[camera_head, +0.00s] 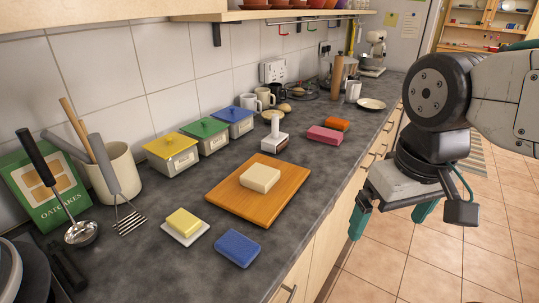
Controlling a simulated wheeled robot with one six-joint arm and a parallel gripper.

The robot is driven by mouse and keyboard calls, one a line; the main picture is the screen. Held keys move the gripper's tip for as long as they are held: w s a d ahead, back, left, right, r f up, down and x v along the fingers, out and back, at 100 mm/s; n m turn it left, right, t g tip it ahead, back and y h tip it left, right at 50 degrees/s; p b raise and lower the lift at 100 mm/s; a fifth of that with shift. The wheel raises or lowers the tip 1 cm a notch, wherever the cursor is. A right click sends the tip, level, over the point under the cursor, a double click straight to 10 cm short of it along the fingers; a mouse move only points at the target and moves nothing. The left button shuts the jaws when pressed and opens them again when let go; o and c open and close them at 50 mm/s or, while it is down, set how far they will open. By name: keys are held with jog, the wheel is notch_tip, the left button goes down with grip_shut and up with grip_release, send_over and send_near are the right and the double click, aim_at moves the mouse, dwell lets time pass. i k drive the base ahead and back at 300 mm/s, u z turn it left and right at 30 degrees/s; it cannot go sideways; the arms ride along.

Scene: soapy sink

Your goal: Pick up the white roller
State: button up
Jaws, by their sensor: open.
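A white upright-handled tool (275,135) stands on the grey worktop behind the wooden board, with a pale block-like base and a brown underside. It is the thing in view that best fits the white roller, but I cannot make out a roller on it. My gripper (390,225) is at the right, off the front edge of the worktop and above the tiled floor. Its teal fingers are apart and nothing shows between them. It is well to the right of the white tool and not touching it.
The wooden board (228,200) bears a cream block (260,177). A pink block (325,135) and an orange block (337,124) lie right of the tool. A blue sponge (238,248) lies in front.

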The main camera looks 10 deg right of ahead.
aim_at(270, 144)
jog(key=z, duration=1.8)
jog(key=i, duration=2.15)
jog(key=u, duration=3.7)
